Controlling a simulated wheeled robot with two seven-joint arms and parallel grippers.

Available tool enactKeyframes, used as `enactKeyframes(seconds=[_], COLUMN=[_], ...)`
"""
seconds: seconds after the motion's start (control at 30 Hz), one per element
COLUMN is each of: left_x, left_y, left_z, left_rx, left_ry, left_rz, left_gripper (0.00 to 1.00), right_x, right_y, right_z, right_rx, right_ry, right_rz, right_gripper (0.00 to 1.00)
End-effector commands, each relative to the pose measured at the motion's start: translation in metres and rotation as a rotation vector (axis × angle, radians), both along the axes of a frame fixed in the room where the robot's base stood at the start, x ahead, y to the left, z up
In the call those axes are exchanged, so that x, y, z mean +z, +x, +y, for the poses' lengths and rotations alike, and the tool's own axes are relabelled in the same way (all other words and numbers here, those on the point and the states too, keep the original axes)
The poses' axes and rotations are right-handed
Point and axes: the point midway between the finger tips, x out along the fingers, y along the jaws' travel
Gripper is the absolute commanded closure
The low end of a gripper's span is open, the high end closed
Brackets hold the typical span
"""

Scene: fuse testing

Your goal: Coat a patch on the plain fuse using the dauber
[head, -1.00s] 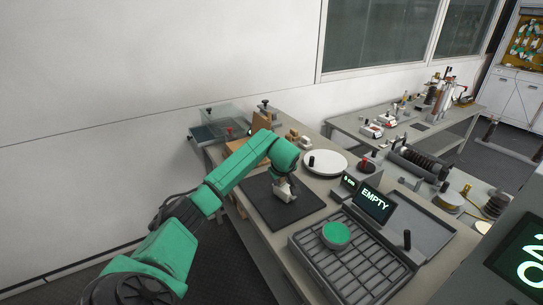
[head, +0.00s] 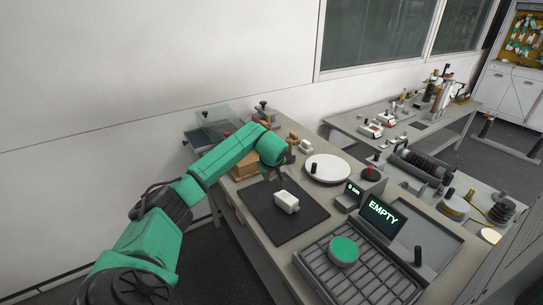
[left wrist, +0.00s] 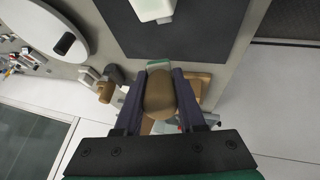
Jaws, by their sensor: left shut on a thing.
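The white block, which looks like the plain fuse (head: 286,201), lies on the black mat (head: 290,228). It also shows at the top edge of the left wrist view (left wrist: 155,8), partly cut off. No coated patch can be made out on it. My left gripper (head: 270,176) is above the mat's back part, behind and left of the block and apart from it. In the left wrist view its jaws (left wrist: 160,74) are shut on a rounded brown thing, apparently the dauber (left wrist: 160,97), with a pale greenish end beyond the fingertips. My right gripper is out of view.
A white round plate (head: 326,170) with a black knob stands behind the mat. A ribbed grey tray (head: 385,285) holds a green-topped round thing (head: 343,250). An "EMPTY" display (head: 383,215) stands beside it. Small items crowd the bench's back.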

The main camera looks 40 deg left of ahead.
Motion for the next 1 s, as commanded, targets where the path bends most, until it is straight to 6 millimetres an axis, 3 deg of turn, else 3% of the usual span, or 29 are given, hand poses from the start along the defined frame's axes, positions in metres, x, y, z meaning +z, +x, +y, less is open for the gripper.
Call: enactKeyframes(seconds=[0.5,1.0], left_x=[0.049,0.052], left_y=[-0.01,-0.011], left_z=[0.007,0.007], left_rx=[0.008,0.009], left_ry=[0.0,0.0], left_rz=[-0.001,-0.002], left_gripper=[1.0,1.0], right_x=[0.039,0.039], right_y=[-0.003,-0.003], right_z=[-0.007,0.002], right_rx=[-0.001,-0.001], right_ry=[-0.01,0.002], right_rz=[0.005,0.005], right_gripper=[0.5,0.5])
